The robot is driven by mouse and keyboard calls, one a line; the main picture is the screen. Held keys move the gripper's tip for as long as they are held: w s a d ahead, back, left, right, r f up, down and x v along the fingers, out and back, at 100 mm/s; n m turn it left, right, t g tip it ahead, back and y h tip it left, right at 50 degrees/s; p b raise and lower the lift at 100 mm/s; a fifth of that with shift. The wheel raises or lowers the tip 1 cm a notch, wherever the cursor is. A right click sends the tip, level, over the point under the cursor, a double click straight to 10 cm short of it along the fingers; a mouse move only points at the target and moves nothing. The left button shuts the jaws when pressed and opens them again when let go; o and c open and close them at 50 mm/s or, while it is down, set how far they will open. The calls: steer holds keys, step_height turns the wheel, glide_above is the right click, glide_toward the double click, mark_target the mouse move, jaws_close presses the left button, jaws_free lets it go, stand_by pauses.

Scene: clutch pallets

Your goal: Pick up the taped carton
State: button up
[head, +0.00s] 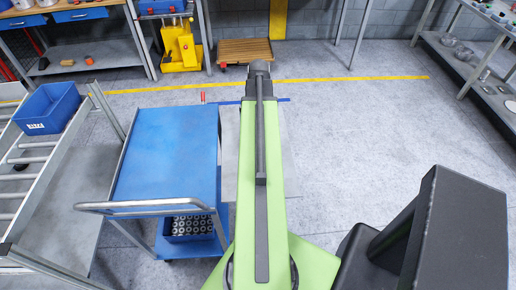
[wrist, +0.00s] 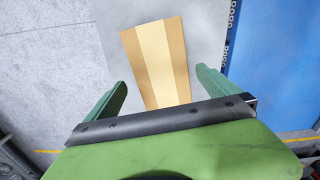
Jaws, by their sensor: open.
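The taped carton (wrist: 156,62) shows in the wrist view as a tan box with a paler tape strip along its middle. It lies on a light grey surface (wrist: 205,40). My gripper (wrist: 161,78) is open, with one green finger to the left of the carton and one to the right. The carton's near end is hidden behind the dark bar of my gripper. I see no contact between fingers and carton. In the head view my green arm covers the carton and the gripper.
A roller rack with a blue bin (head: 48,108) is farther left. Shelving (head: 480,75) stands far right. The floor (head: 370,140) right of my arm is clear.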

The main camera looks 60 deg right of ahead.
step_height(320, 180, down, 9)
steer(key=b, duration=0.7)
steer(key=shift+w+r, duration=0.1)
steer(key=shift+r, duration=0.2)
steer(key=c, duration=1.9)
steer(key=shift+c, duration=0.2)
steer(key=shift+r, duration=0.1)
steer(key=r+p, duration=0.5)
steer(key=shift+s, duration=0.4)
steer(key=s+r+p, duration=0.5)
steer(key=s+p, duration=0.1)
steer(key=s, duration=0.5)
steer(key=shift+a+r, duration=0.35)
steer(key=shift+r, duration=0.05)
